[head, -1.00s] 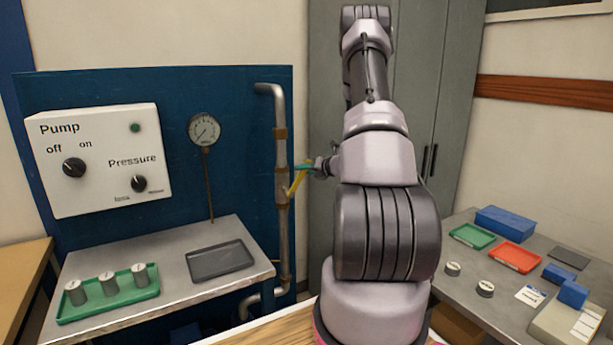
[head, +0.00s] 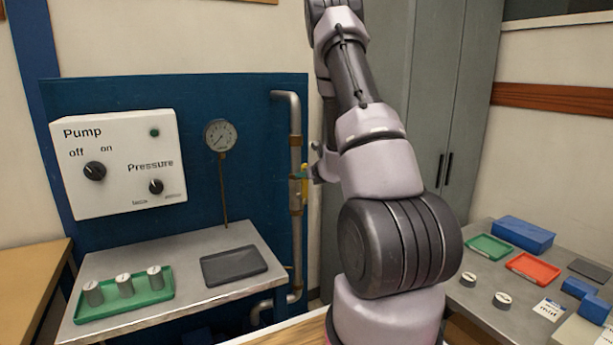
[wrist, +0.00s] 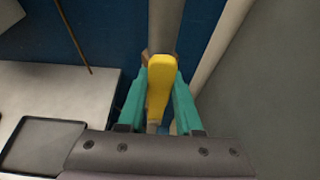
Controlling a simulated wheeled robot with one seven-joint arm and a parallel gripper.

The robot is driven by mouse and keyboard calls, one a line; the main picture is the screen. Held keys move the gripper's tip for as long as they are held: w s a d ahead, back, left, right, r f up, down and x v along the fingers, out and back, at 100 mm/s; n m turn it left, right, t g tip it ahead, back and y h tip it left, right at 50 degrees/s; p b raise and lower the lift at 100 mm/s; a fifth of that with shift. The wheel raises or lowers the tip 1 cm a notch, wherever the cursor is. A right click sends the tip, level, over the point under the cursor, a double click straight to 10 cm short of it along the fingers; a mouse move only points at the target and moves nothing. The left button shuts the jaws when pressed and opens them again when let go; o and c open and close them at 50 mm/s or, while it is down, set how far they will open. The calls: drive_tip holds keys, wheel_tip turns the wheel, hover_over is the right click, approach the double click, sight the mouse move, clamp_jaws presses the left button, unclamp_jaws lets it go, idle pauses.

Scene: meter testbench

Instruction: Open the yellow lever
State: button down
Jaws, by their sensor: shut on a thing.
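The yellow lever (head: 305,188) sits on the vertical metal pipe (head: 295,140) at the right edge of the blue panel. In the head view it looks nearly upright, close along the pipe. In the wrist view the lever (wrist: 159,80) lies between the two teal fingers of my gripper (wrist: 158,100), roughly in line with the pipe behind it. My gripper is shut on the lever. In the head view my gripper (head: 305,173) is small and partly hidden by my arm. The lever's pivot is hard to make out.
A white pump box (head: 120,160) and a pressure gauge (head: 220,136) are on the blue panel. A metal table (head: 190,270) below holds a green tray (head: 150,309) with meters and a dark tray (head: 234,265). A grey cabinet (head: 455,120) stands close behind my arm.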

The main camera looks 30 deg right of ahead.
drive_tip(key=shift+a+f, duration=0.15)
drive_tip(key=c, duration=0.6)
unclamp_jaws()
drive_tip(key=shift+s+r, duration=0.2)
drive_tip(key=shift+s, duration=0.05)
drive_tip(key=v, duration=1)
drive_tip(key=shift+s, duration=0.1)
